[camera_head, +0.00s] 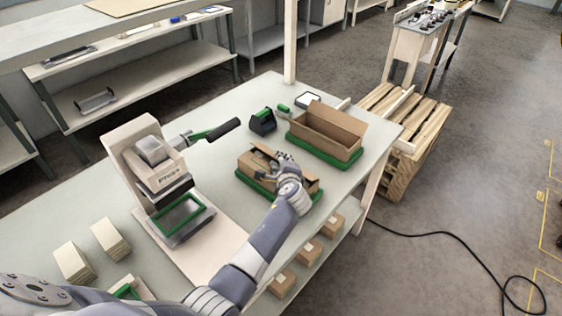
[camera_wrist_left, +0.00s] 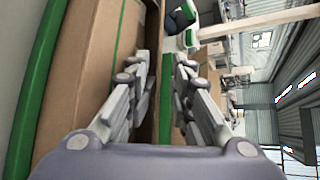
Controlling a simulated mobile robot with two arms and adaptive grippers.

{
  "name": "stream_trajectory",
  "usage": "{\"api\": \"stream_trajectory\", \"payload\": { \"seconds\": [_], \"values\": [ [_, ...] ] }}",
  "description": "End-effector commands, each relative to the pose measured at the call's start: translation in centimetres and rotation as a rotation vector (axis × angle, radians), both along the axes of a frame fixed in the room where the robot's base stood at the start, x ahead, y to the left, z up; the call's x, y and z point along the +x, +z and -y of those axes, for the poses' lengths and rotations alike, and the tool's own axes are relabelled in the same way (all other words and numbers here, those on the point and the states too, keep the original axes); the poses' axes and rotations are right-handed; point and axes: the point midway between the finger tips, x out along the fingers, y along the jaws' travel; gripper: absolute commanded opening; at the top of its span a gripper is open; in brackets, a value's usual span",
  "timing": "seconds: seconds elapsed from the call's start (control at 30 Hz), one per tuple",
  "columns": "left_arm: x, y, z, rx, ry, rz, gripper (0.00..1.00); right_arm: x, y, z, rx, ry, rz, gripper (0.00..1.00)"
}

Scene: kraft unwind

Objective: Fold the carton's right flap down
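A brown carton (camera_head: 251,167) sits in a green-edged tray (camera_head: 262,191) near the right end of the bench. My left gripper (camera_head: 284,160) is at the top of this carton, over its right part, and hides much of its flaps. In the left wrist view, my left gripper's fingers (camera_wrist_left: 155,75) are spread apart with a gap between them. Brown cardboard (camera_wrist_left: 85,70) with a thin green line lies at the left there, close beside one finger. I cannot tell whether a finger touches a flap. My right gripper is not in view.
A second open carton (camera_head: 330,127) stands in a green tray behind the first. A dark tape dispenser (camera_head: 262,121) is left of it. A press-like machine (camera_head: 155,165) with a lever stands left on the bench. Small boxes (camera_head: 331,224) lie on a lower shelf.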

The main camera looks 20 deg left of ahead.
Motion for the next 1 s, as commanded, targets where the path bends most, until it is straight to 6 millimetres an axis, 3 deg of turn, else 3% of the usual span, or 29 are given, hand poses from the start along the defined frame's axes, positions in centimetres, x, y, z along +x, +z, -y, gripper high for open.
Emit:
{"api": "stream_trajectory", "payload": {
  "seconds": [0.5,0.97,1.0],
  "values": [
    [-5.3,2.3,3.2,-0.002,-0.001,-0.001,0.23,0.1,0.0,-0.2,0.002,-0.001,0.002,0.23],
    [-6.2,2.9,3.7,0.0,-0.001,0.001,0.23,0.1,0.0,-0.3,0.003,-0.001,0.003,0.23],
    [-6.2,2.9,3.7,0.0,-0.002,0.002,0.17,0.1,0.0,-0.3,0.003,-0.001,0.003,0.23]
  ]
}}
